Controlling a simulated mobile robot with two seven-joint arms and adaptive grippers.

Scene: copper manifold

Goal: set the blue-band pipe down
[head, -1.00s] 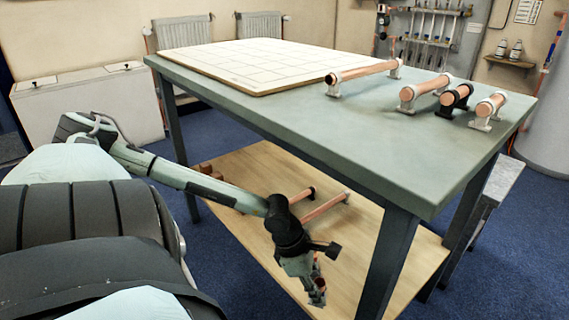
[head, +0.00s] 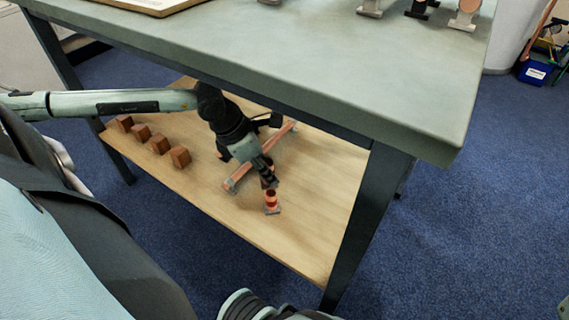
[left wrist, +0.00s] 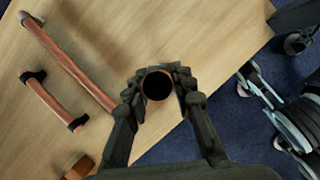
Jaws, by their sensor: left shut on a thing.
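My left gripper (head: 268,181) is shut on a copper pipe (head: 272,198), low over the wooden shelf under the table. The pipe stands about upright, with dark red bands and a small grey-blue lower end in the head view. I see no clear blue band on it. In the left wrist view, the fingers of my left gripper (left wrist: 160,86) close on both sides of the pipe (left wrist: 157,84), seen end-on with a dark bore. I cannot tell whether its lower end touches the shelf (head: 225,215). My right gripper is not in view.
A long copper pipe (head: 245,174) lies on the shelf behind the gripper. A shorter pipe (left wrist: 53,102) with black ends lies beside it. Several brown blocks (head: 159,144) stand left. The tabletop (head: 330,60) overhangs the shelf; a table leg (head: 368,220) stands right.

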